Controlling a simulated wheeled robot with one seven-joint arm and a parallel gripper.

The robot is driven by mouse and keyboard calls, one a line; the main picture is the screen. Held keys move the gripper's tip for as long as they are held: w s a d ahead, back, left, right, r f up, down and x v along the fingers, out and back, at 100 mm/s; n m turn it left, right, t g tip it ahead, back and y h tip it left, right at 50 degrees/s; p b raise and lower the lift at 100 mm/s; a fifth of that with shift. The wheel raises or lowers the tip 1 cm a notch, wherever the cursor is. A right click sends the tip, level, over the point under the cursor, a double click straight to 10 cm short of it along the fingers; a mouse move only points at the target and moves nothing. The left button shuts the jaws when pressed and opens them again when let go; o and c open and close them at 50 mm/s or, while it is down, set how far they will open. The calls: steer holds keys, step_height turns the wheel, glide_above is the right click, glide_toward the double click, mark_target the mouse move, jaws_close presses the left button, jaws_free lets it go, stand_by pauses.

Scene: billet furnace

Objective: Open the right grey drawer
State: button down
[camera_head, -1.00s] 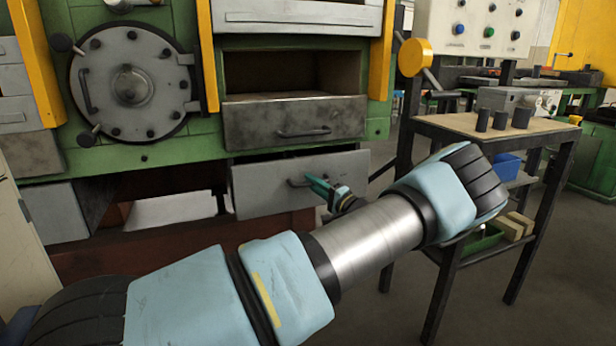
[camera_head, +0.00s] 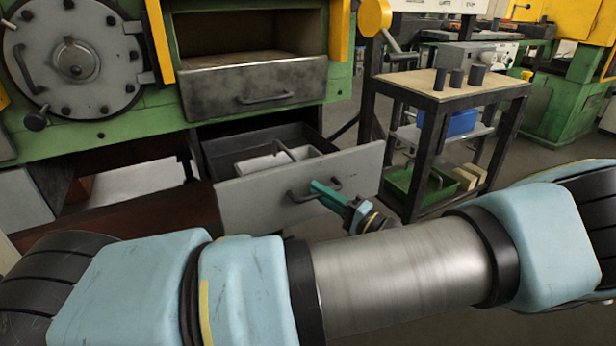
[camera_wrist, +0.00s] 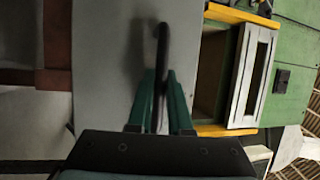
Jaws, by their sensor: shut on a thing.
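The right grey drawer (camera_head: 262,205) is pulled well out below the darker drawer of the green furnace. Its inside shows in the head view, with white dividers (camera_head: 265,160) in it. Its dark bar handle (camera_head: 300,195) is on the front panel. My gripper (camera_head: 325,190) has its green fingers shut on this handle. In the wrist view, the fingers (camera_wrist: 160,100) close around the dark handle (camera_wrist: 162,50), which stands off the grey drawer front (camera_wrist: 104,70).
A black-framed stand (camera_head: 440,85) with dark cylinders, a blue bin (camera_head: 462,122) and a green tray (camera_head: 418,188) stands close to the right of the open drawer.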

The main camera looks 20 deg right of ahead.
steer(key=shift+s+d, duration=0.15)
steer(key=shift+s, duration=0.75)
steer(key=shift+s+d, duration=0.1)
steer(key=shift+s, duration=0.75)
steer(key=c, duration=0.8)
jaws_free()
steer(key=shift+c, duration=0.2)
steer(key=b+v, duration=0.1)
steer(key=v, duration=0.9)
steer(key=shift+s+d, duration=0.25)
steer(key=shift+s, duration=0.1)
